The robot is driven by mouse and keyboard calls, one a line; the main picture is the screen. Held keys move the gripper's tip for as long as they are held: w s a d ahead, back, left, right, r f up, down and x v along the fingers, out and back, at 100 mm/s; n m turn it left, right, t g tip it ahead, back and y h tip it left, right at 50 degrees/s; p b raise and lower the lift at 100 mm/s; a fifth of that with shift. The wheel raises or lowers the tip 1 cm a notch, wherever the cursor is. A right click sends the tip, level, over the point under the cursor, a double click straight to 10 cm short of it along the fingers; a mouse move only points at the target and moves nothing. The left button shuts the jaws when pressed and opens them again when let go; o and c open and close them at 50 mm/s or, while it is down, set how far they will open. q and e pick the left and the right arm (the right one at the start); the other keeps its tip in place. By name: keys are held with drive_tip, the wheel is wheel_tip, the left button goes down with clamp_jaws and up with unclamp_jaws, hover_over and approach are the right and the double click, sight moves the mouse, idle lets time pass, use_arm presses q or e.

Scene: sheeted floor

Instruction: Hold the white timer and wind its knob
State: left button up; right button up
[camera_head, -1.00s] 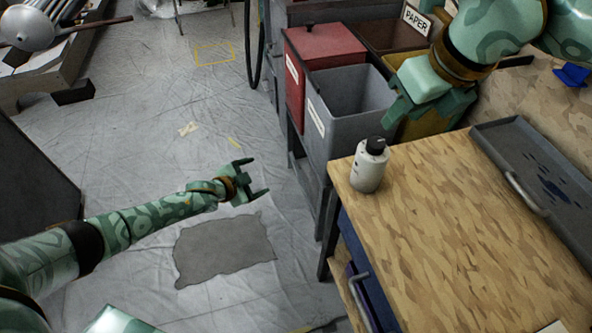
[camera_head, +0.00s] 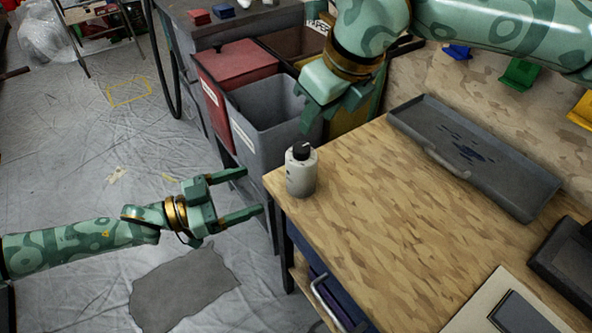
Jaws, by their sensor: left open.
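The white timer (camera_head: 301,175) is a small off-white cylinder with a black knob (camera_head: 301,150) on top. It stands upright near the left corner of the wooden worktop (camera_head: 400,240). My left gripper (camera_head: 253,191) is open and empty, just left of the timer and apart from it, beyond the worktop's edge. Its two fingers point right, towards the timer. My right gripper (camera_head: 318,116) hangs above and behind the timer, in front of the bins. It looks clear of the knob, and its finger gap is not clear from this angle.
A grey open bin (camera_head: 265,135) and a red-lidded bin (camera_head: 236,64) stand behind the worktop's left end. A grey tray (camera_head: 480,155) with a handle lies at the worktop's back. Dark items lie at its right front. The middle of the worktop is clear.

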sight(309, 169)
use_arm(q)
drive_tip(key=x, duration=1.4)
drive_tip(key=shift+w+d, duration=0.1)
drive_tip(key=shift+d, duration=0.2)
drive_tip(key=shift+c, duration=0.3)
